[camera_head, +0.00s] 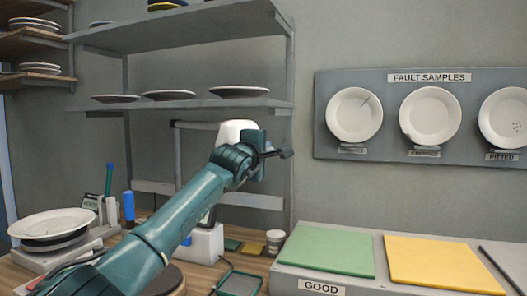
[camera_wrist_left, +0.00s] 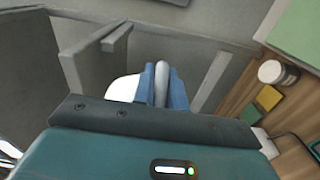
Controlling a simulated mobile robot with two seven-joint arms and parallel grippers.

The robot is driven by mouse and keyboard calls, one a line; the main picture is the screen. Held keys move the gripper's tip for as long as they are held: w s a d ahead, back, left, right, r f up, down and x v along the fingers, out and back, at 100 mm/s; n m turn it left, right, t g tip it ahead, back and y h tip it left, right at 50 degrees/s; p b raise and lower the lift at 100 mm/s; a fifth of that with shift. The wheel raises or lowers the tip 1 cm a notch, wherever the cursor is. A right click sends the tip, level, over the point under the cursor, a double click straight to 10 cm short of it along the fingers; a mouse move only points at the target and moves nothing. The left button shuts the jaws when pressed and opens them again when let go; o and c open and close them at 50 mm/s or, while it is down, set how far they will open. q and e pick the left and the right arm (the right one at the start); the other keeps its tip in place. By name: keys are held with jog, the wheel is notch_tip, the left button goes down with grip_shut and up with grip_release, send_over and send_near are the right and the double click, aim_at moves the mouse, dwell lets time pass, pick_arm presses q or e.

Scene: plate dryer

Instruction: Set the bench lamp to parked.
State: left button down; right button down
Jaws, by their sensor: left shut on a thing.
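In the left wrist view, the blue fingers of my left gripper (camera_wrist_left: 163,88) are shut on a pale grey rounded part (camera_wrist_left: 162,76) of the lamp. The white lamp head (camera_wrist_left: 122,89) shows just left of the fingers. My forearm hides part of the lamp's lower stand. My right gripper is not in view.
Grey shelves (camera_head: 190,104) with plates stand behind the lamp. A fault samples board (camera_head: 390,78) hangs on the right wall. Green (camera_head: 325,250) and yellow (camera_head: 440,264) pads lie at right. A plate stack (camera_head: 50,224), blue bottle (camera_head: 129,208) and small jar (camera_head: 275,241) stand on the bench.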

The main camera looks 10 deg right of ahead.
pick_arm(q)
jog(key=shift+s+r, duration=0.1)
jog(key=shift+r, duration=0.4)
jog(key=c, duration=1.8)
grip_release()
jog(key=shift+d, duration=0.1)
jog(key=shift+c, duration=0.2)
jog(key=shift+o, duration=0.7)
jog(key=shift+w+d+f, duration=0.15)
jog(key=shift+w+f, duration=0.05)
jog(key=shift+o, duration=1.2)
jog(key=shift+f, duration=0.2)
